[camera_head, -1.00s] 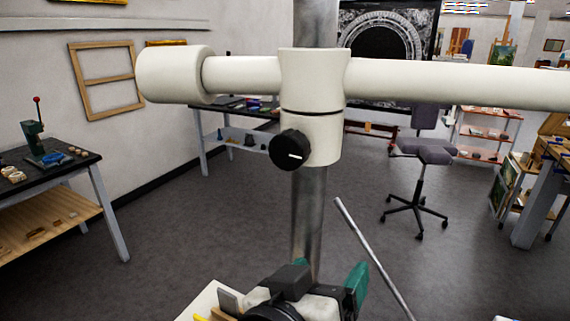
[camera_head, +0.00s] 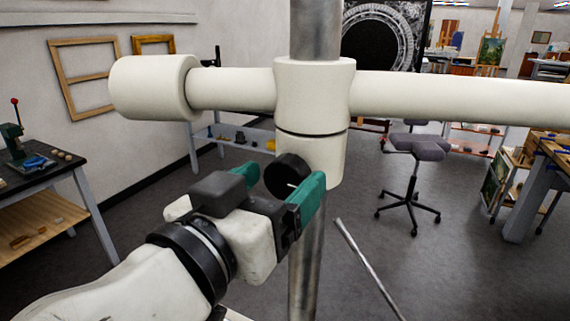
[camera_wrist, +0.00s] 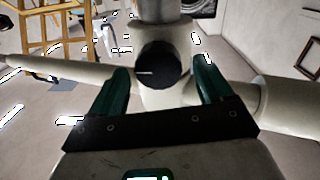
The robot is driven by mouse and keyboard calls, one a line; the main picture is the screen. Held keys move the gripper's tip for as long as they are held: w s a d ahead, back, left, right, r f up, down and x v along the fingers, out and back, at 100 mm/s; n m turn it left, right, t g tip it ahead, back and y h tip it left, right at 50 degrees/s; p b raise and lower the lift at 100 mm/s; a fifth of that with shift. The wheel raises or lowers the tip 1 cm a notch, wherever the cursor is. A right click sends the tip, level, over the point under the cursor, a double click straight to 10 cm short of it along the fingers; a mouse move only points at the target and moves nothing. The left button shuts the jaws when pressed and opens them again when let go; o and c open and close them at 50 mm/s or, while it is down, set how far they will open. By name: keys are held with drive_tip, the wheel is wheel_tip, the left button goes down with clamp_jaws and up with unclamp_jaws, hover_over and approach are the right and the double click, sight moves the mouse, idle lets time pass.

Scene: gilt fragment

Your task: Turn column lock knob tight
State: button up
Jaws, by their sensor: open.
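The black column lock knob (camera_head: 287,176) sits on the front of the cream collar (camera_head: 312,120) around the metal column (camera_head: 306,260). A white line marks its face. My gripper (camera_head: 283,184) is open in front of the knob, its green fingers to either side in the picture. In the wrist view the knob (camera_wrist: 158,66) shows between and beyond the two fingertips (camera_wrist: 163,82), with its white line near level. The fingers look apart from the knob. In the head view my gripper hides the knob's lower part.
A cream horizontal arm (camera_head: 450,97) crosses the column, with a round end cap (camera_head: 150,88) at left. A thin metal rod (camera_head: 366,268) slants at lower right. A stool (camera_head: 414,165) and workbenches stand farther back.

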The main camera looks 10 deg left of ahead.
drive_tip(key=shift+x, duration=1.05)
drive_tip(key=c, duration=1)
